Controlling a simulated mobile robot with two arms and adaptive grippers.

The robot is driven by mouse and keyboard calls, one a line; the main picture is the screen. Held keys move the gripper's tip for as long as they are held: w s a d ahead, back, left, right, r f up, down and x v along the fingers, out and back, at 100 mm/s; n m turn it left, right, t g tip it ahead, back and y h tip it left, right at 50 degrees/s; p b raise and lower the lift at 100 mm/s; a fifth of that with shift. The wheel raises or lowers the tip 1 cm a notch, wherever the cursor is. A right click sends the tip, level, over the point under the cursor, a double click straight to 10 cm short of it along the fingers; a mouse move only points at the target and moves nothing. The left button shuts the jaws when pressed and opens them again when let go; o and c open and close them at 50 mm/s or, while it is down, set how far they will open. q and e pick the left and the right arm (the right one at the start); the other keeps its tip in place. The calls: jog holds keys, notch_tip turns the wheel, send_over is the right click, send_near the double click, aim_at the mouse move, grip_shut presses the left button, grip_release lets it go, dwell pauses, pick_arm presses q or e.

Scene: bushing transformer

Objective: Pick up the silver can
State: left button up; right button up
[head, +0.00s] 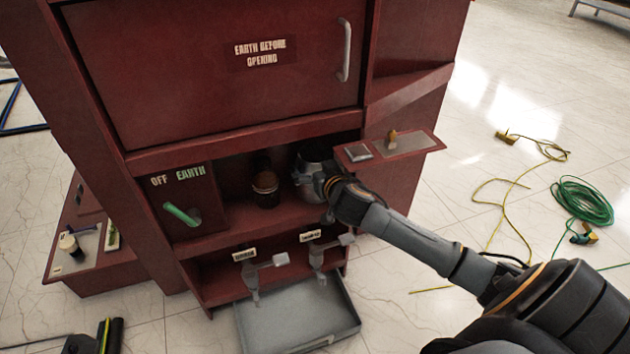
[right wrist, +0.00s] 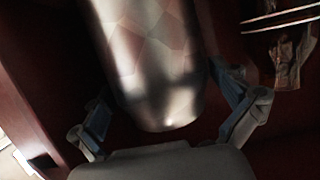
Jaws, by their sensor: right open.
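The silver can (head: 306,178) stands in the open recess of the dark red cabinet, toward its right side. It fills the upper middle of the right wrist view (right wrist: 150,55), with its rounded lower end toward my palm. My right gripper (head: 325,186) reaches into the recess from the right and partly covers the can in the head view. In the right wrist view the gripper (right wrist: 165,105) is open, with one finger on each side of the can. I cannot tell whether either finger touches it. My left gripper does not show.
A dark brown jar (head: 265,188) stands just left of the can. A green handle (head: 182,214) is on the panel at the left. Two valve levers (head: 318,256) sit below, above a grey tray (head: 300,325). A small side shelf (head: 408,146) projects at the right. Green cable (head: 582,202) lies on the floor.

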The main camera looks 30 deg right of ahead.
jog(key=shift+w+d+f, duration=0.1)
jog(key=shift+w+d, duration=0.05)
jog(key=shift+w, duration=0.25)
jog(key=shift+c, duration=0.2)
jog(key=c, duration=1.1)
